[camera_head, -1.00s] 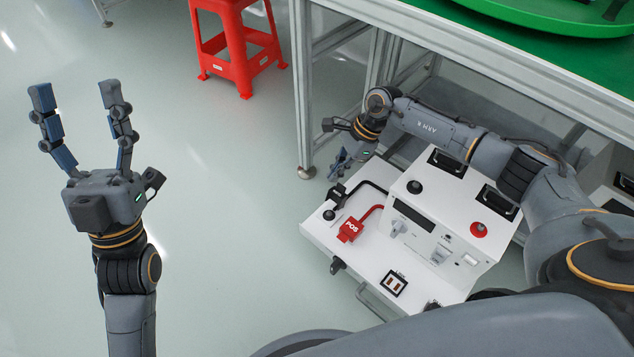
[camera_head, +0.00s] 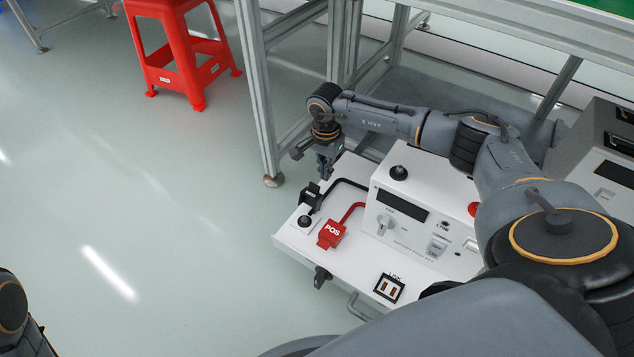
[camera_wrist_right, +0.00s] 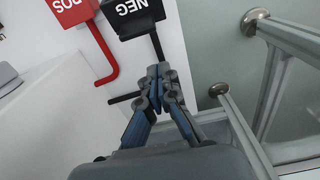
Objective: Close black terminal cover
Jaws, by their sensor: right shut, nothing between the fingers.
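The black terminal cover (camera_head: 309,195) stands tilted up at the left end of the white device's ledge. A black knob-like terminal (camera_head: 305,221) is exposed in front of it. In the right wrist view the cover (camera_wrist_right: 133,17) shows its NEG label upside down, at the top edge. My right gripper (camera_head: 324,174) is just behind the cover, above the ledge. Its fingers (camera_wrist_right: 160,72) are shut and empty, close to the black cable under the cover; I cannot tell whether they touch. Only a piece of my left arm shows at the bottom left; its gripper is out of view.
The red POS cover (camera_head: 332,232) lies beside the black one, with a red cable. The white device box (camera_head: 400,225) with knob and switches rises to the right. A metal table frame (camera_head: 262,100) stands behind. A red stool (camera_head: 180,50) is at the back left; open floor lies left.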

